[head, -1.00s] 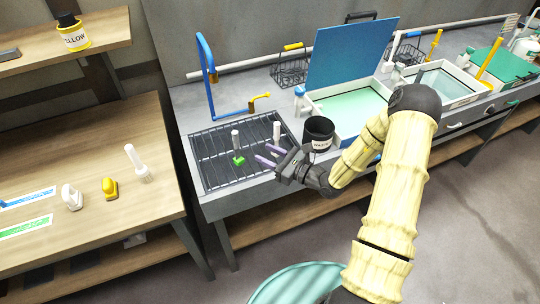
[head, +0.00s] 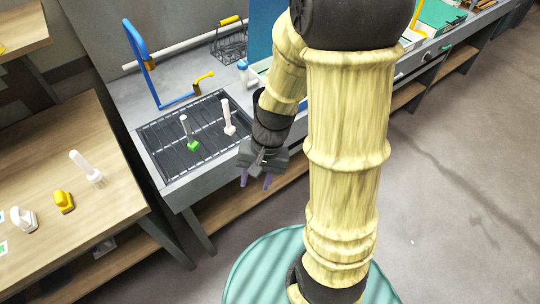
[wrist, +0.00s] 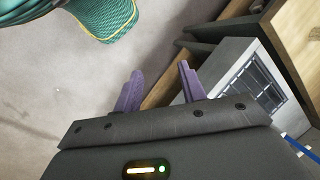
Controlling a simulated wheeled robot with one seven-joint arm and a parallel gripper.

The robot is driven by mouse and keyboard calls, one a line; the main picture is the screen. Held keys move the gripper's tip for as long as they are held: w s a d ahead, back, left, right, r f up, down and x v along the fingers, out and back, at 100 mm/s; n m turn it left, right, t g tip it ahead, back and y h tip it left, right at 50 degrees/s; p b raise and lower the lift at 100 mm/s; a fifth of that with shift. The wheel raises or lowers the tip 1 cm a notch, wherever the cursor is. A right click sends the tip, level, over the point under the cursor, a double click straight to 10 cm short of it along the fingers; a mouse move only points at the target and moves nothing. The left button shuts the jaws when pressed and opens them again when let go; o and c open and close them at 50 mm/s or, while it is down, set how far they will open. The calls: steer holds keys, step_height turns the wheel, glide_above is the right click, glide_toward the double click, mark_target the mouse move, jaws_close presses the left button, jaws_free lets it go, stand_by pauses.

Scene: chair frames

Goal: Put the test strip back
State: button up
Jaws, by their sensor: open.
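I cannot make out a test strip for certain in the current frames. A sliver of a pale, green-edged flat piece (head: 2,248) shows at the left edge of the head view, on the wooden table (head: 110,215); the rest of it is cut off. My gripper (head: 256,181) is open, with its purple fingers apart and nothing seen between them. It hangs in front of the grey sink counter, right of and below the drain grate (head: 165,150). In the wrist view my gripper (wrist: 160,88) points over the floor and the counter's edge.
A green-based brush (head: 191,140) and a white brush (head: 227,120) stand on the grate. The wooden table holds a white brush (head: 90,172), a yellow object (head: 63,201) and a white object (head: 22,218). A blue tap (head: 140,60) rises behind the grate. My arm hides the counter's middle.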

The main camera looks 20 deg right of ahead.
steer(key=w+d+r+n+t+h, duration=0.1)
steer(key=d+r+n+t+h, duration=0.2)
steer(key=d+r+n, duration=0.1)
steer(key=shift+w+r+n+t, duration=0.3)
steer(key=shift+r+t, duration=0.1)
steer(key=shift+r, duration=0.15)
